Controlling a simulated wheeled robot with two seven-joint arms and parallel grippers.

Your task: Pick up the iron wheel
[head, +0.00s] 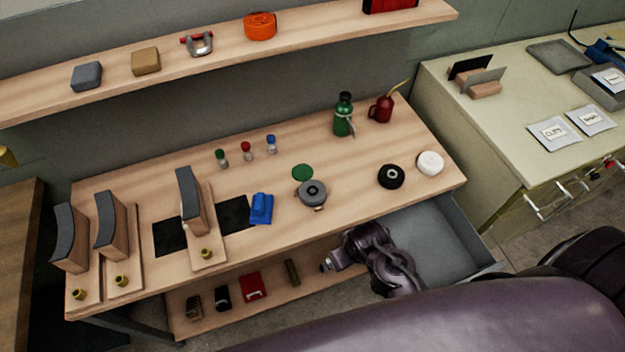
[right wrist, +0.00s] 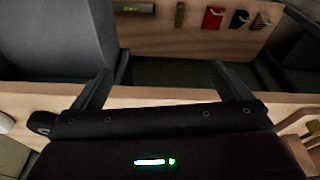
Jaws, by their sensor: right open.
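A round grey metal wheel-like piece (head: 312,192) sits on the wooden workbench (head: 350,160), near the middle; it looks most like the iron wheel. A black ring-shaped roll (head: 390,176) and a white round roll (head: 430,162) lie to its right. My right gripper (head: 329,262) is low, beside the bench's front edge and left of the open drawer, apart from the grey piece. In the right wrist view its two fingers (right wrist: 160,78) are spread with nothing between them. My left gripper is not in view.
A blue tool (head: 261,208) and a green disc (head: 302,172) lie near the grey piece. Upright blocks on boards (head: 192,205) stand at left. A grey drawer (head: 430,240) is open at right. Bottles (head: 343,115) stand behind; a lower shelf (head: 325,285) holds small items.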

